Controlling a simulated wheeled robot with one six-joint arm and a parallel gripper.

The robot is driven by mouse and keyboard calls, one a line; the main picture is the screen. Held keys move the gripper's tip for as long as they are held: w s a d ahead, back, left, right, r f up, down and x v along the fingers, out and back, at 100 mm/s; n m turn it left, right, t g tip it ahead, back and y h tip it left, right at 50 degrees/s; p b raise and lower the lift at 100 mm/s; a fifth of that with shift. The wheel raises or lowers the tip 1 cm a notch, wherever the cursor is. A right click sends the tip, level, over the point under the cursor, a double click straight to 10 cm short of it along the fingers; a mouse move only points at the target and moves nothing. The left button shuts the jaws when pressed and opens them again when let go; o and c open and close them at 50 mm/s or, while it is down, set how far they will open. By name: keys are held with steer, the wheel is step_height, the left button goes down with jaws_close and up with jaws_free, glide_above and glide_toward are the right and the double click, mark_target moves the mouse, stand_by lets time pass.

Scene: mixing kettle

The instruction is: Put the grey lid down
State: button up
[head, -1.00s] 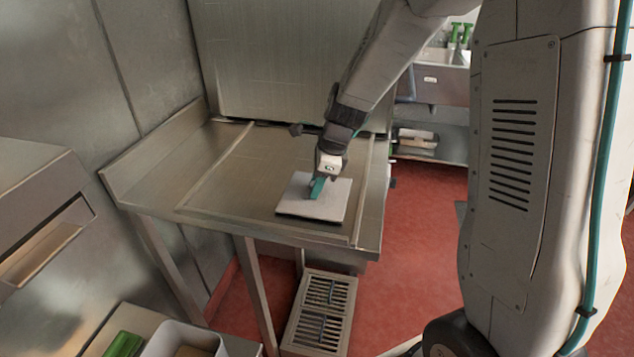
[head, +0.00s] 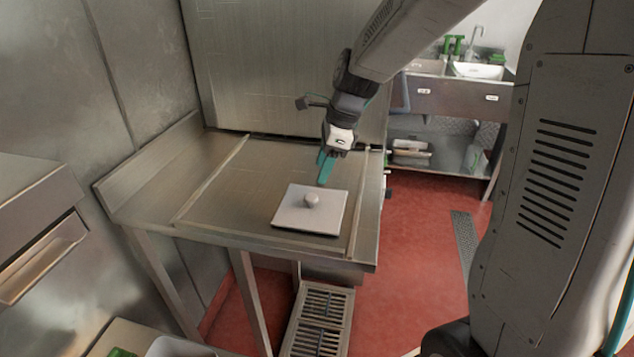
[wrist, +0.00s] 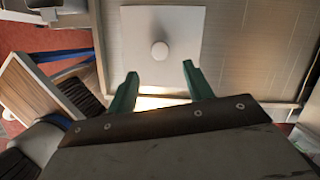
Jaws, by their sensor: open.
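The grey lid (head: 294,214) is a flat square plate with a round knob (head: 311,200) in its middle. It lies flat on the steel table (head: 215,190), near the front right part of the top. My gripper (head: 325,168) is above and behind the lid, apart from it, with green fingers. In the wrist view the two fingers (wrist: 158,88) are spread wide and nothing is between them. The lid (wrist: 185,70) and its knob (wrist: 160,50) show just beyond the fingertips.
Raised strips run along the table top on both sides of the lid. A slatted floor grate (head: 318,325) lies below the table's front. A sink unit (head: 450,97) stands at the back right. The table top left of the lid is clear.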

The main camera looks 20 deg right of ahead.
steer(key=s+a+r+n+h, duration=0.1)
steer(key=s+r+n, duration=0.3)
steer(key=s+n, duration=0.25)
steer(key=s+r+n, duration=0.5)
steer(key=s, duration=0.3)
steer(key=s+n+h, duration=0.2)
steer(key=s+n, duration=0.9)
steer(key=s, duration=0.2)
steer(key=shift+s+d+f, duration=0.35)
steer(key=shift+d+f, duration=0.1)
